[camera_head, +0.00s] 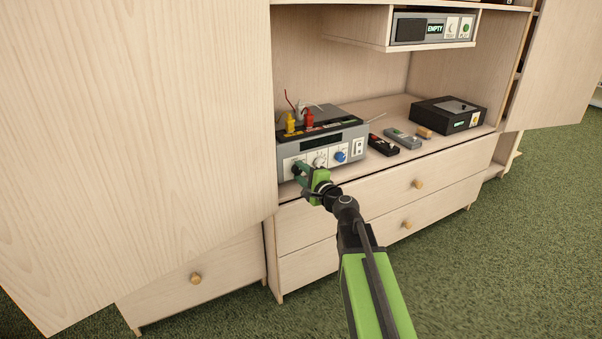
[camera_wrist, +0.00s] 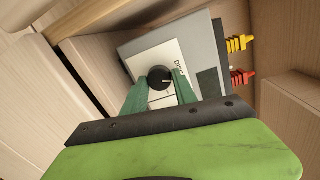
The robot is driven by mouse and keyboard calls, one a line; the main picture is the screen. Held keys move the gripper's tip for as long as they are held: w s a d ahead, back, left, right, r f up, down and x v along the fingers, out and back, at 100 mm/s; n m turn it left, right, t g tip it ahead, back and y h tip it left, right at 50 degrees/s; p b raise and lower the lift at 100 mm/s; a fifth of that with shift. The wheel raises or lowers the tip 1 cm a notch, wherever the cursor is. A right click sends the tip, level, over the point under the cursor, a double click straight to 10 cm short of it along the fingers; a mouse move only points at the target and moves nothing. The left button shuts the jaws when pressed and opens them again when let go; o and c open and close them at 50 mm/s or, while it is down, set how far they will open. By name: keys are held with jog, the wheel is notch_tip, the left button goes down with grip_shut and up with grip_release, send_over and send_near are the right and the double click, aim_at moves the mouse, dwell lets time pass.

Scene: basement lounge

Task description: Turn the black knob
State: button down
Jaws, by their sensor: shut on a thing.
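The black knob (camera_wrist: 160,77) sits on a white panel on the front of a grey device (camera_head: 353,153). In the wrist view the two green fingers of my gripper (camera_wrist: 159,88) stand on either side of the knob and are shut on it. A pale mark shows on the knob's face. In the head view my gripper (camera_head: 301,175) reaches the left end of the device's front and mostly covers the black knob (camera_head: 297,167). A white knob (camera_head: 320,161) and a blue knob (camera_head: 340,156) are to its right.
Yellow (camera_head: 290,124) and red (camera_head: 308,120) plugs stand on the device. Two small remotes (camera_head: 403,138) and a black box (camera_head: 447,114) lie to the right on the cabinet top. A large wooden door panel (camera_head: 130,130) stands close on the left. Drawers (camera_head: 390,190) are below.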

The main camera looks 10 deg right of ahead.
jog(key=shift+a+n, duration=0.15)
jog(key=shift+n, duration=0.8)
jog(key=shift+a+n, duration=0.1)
jog(key=shift+n, duration=0.85)
jog(key=c, duration=1)
grip_release()
jog(key=shift+s+d, duration=0.1)
